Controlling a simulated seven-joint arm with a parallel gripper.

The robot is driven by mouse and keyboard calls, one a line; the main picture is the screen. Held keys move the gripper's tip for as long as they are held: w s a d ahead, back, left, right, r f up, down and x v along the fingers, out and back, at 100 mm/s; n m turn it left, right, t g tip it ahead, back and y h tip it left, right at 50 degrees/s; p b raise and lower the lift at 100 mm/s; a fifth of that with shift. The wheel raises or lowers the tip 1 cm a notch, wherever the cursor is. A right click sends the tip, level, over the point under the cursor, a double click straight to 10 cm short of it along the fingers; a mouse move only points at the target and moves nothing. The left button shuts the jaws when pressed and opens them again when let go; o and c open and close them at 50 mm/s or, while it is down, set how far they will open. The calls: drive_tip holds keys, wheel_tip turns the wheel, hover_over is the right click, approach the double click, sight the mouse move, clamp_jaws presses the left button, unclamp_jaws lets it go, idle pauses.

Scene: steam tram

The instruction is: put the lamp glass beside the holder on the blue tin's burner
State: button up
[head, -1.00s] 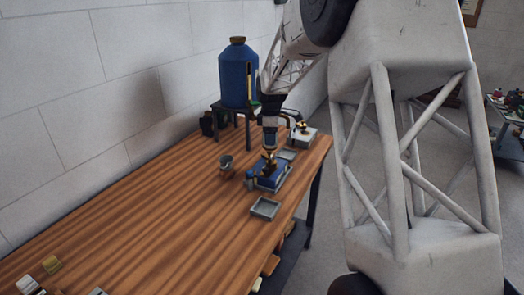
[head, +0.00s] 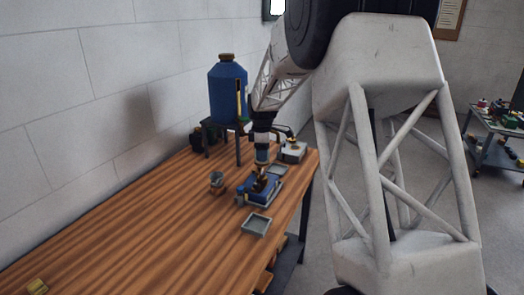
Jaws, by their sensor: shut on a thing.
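A blue tin (head: 264,191) with a brass burner (head: 261,172) on its top stands near the right edge of the wooden table. My gripper (head: 262,155) points straight down, right above the burner. It is shut on a small pale thing that looks like the lamp glass, though the fingers hide most of it. I cannot tell whether the glass touches the burner or is a little above it. A small dark cup-like thing (head: 217,181), perhaps the holder, stands on the table to the left of the tin.
A grey tray (head: 256,224) lies in front of the tin, and another small tray (head: 278,170) is behind it. A pale box (head: 293,150) with brass parts stands farther back. A large blue tank (head: 228,86) on a stand is at the back left. The left tabletop is mostly clear.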

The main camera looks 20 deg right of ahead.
sight(262, 171)
drive_tip(key=shift+f, duration=1.65)
drive_tip(key=shift+f, duration=2.65)
idle(2.4)
drive_tip(key=o, duration=1)
drive_tip(key=shift+r, duration=0.1)
drive_tip(key=shift+r, duration=3.85)
